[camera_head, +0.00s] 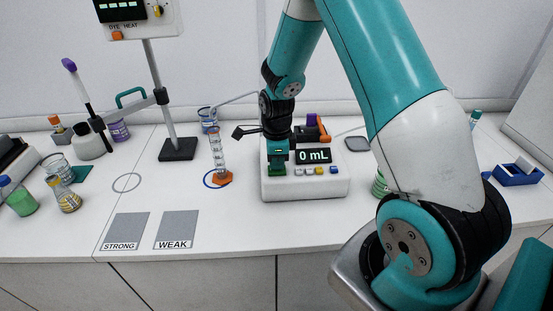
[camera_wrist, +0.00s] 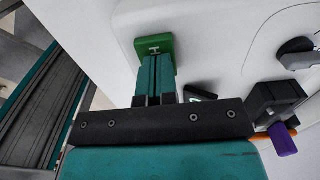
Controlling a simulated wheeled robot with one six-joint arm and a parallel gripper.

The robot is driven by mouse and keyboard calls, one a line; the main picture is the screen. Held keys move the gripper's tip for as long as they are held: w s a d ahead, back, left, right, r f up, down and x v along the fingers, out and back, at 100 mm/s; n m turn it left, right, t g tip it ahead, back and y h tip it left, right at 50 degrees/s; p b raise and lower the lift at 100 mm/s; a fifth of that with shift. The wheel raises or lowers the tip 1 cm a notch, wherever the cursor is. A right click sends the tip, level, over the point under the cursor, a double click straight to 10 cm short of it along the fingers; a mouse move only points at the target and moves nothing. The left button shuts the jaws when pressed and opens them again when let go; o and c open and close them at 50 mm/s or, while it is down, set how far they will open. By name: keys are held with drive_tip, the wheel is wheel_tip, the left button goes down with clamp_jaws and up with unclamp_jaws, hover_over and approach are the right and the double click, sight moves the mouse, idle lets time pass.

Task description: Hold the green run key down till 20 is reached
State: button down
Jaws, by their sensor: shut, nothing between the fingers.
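The white dosing unit (camera_head: 305,187) stands on the bench in the middle of the head view. Its black display (camera_head: 313,156) reads "0 mL". The green run key (camera_head: 277,171) is at the unit's front left; it also shows in the wrist view (camera_wrist: 166,43), partly covered by my fingers. My gripper (camera_head: 276,156) points down over the key with its fingers shut and empty. In the wrist view its fingertips (camera_wrist: 155,57) overlap the key. I cannot tell whether they touch or press it. A clear measuring cylinder (camera_head: 217,154) on an orange base stands left of the unit.
Small coloured buttons (camera_head: 309,171) sit beside the key. A stand with a dark base (camera_head: 178,149) is further left. Flasks and beakers crowd the far left. Grey STRONG (camera_head: 125,231) and WEAK (camera_head: 177,229) pads lie in front.

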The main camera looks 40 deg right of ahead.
drive_tip(key=shift+f+b, duration=0.65)
drive_tip(key=shift+f, duration=0.1)
drive_tip(key=shift+s+a+f, duration=0.1)
drive_tip(key=shift+s+f, duration=0.15)
drive_tip(key=shift+f, duration=0.05)
drive_tip(key=shift+f+b, duration=0.15)
drive_tip(key=shift+b, duration=0.2)
idle(0.9)
idle(2.3)
drive_tip(key=r+p, duration=0.2)
drive_tip(key=r, duration=0.1)
drive_tip(key=r+p, duration=0.2)
drive_tip(key=shift+w+r, duration=0.1)
drive_tip(key=shift+w, duration=0.2)
wheel_tip(320, 180, up, 10)
drive_tip(key=b, duration=0.2)
drive_tip(key=shift+r, duration=0.2)
drive_tip(key=shift+w, duration=0.1)
